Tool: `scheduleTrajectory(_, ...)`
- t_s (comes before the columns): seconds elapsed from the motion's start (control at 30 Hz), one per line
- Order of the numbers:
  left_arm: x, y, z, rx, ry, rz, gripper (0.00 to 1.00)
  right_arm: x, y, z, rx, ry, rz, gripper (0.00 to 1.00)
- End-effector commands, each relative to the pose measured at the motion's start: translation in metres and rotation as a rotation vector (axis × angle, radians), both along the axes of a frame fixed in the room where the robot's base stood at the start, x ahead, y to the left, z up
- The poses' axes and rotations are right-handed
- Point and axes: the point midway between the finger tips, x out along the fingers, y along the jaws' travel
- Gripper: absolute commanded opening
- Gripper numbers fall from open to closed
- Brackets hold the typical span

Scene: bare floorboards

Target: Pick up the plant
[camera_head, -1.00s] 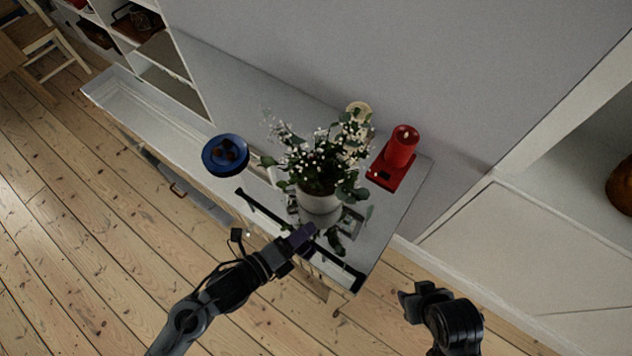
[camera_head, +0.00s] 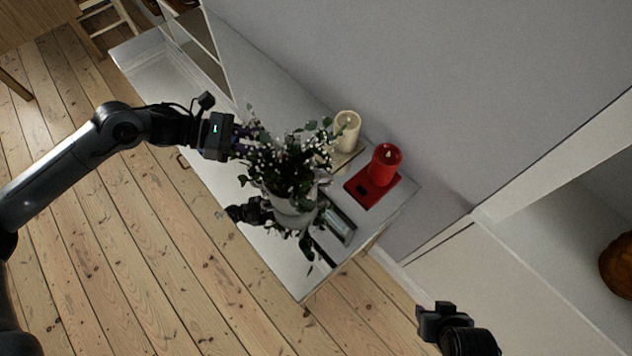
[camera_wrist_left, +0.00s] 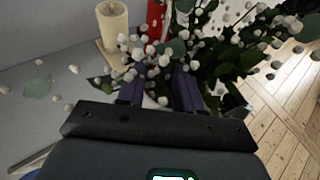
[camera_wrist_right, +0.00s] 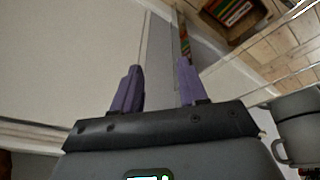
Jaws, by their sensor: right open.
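The plant (camera_head: 285,170), leafy with small white flowers in a pale pot (camera_head: 290,210), stands on the glossy white sideboard top (camera_head: 155,65). My left gripper (camera_head: 240,148) is at the left edge of its foliage, above the pot. In the left wrist view its fingers (camera_wrist_left: 160,90) are apart, with flowers (camera_wrist_left: 150,55) and leaves in front of and around them. The gap looks wide and nothing is clamped. My right gripper (camera_head: 437,312) is low at the bottom right, away from the plant. In the right wrist view its fingers (camera_wrist_right: 158,82) are apart and empty.
A red candle (camera_head: 385,165) on a red base and a cream candle (camera_head: 347,130) stand right of the plant, near the wall. A dark frame-like item (camera_head: 335,222) lies beside the pot. White shelving (camera_head: 560,230) is at right; floorboards (camera_head: 130,220) are clear.

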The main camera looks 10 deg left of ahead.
Motion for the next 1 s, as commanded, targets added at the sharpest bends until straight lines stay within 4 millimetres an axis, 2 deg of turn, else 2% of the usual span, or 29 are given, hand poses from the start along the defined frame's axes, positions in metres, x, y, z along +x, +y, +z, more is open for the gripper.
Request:
scheduleTrajectory(0.2,0.008,-0.027,-0.01,-0.002,-0.002,-0.002,0.35,-0.005,0.02,-0.002,0.046,0.012,0.007,0.43)
scheduleTrajectory(0.57,0.015,-0.05,-0.018,-0.001,-0.002,-0.001,0.35,-0.005,0.014,-0.002,0.036,0.012,0.002,0.43)
scheduleTrajectory(0.8,0.022,-0.079,-0.027,-0.003,-0.002,0.0,0.35,-0.005,0.012,-0.001,0.028,0.012,0.007,0.43)
scheduleTrajectory(1.0,0.026,-0.091,-0.032,-0.001,-0.001,0.001,0.35,-0.005,0.012,-0.001,0.027,0.011,0.007,0.43)
